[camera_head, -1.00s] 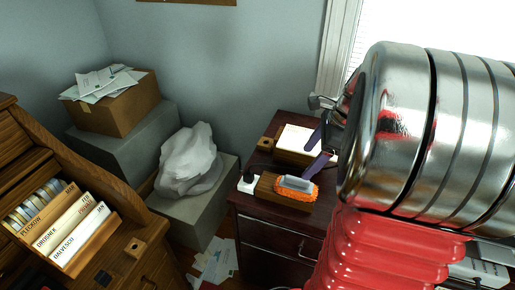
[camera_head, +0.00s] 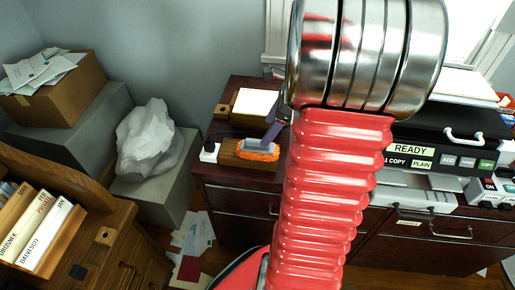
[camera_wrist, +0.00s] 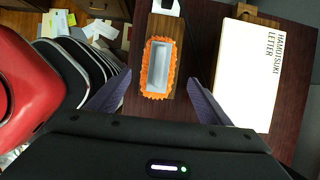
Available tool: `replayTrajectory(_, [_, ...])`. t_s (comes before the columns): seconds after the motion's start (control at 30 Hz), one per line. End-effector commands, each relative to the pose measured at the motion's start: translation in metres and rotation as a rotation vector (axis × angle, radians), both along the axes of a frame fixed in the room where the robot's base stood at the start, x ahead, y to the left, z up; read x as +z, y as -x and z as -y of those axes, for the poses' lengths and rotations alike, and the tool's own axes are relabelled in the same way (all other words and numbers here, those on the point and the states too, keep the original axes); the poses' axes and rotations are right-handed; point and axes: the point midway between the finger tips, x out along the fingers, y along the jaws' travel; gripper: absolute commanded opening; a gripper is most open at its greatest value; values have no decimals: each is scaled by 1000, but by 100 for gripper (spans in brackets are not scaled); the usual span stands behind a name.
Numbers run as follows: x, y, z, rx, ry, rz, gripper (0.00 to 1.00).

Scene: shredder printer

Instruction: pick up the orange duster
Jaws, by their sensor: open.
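The orange duster (camera_head: 258,154) has a fluffy orange fringe around a grey top. It lies on a wooden block on the dark cabinet, left of my arm in the head view. In the wrist view the duster (camera_wrist: 158,68) is upright in the picture, just beyond and between the two purple fingers. My gripper (camera_wrist: 158,97) is open and empty, its fingers spread to either side of the duster's near end. In the head view one purple finger (camera_head: 273,133) shows beside the duster; the rest of the gripper is hidden behind my arm.
A wooden holder with white paper (camera_wrist: 247,72) lies right of the duster in the wrist view. A white plug-like item (camera_head: 209,151) stands at the duster's left. A copier (camera_head: 430,150) is on the right.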

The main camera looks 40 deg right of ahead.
Motion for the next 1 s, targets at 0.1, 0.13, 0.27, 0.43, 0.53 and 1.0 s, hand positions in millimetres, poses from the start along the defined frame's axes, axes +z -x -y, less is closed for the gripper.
replayTrajectory(0.1, [-18, -6, -6, 2, -4, -1, 73])
replayTrajectory(0.13, [-22, -7, -7, 2, -4, -1, 73])
replayTrajectory(0.27, [-32, -10, -9, 1, 0, 0, 73])
replayTrajectory(0.43, [-34, -12, -9, 1, 1, 1, 73])
replayTrajectory(0.53, [-34, -11, -9, 1, 1, 1, 73])
replayTrajectory(1.0, [-69, -24, -22, 2, -3, -2, 73])
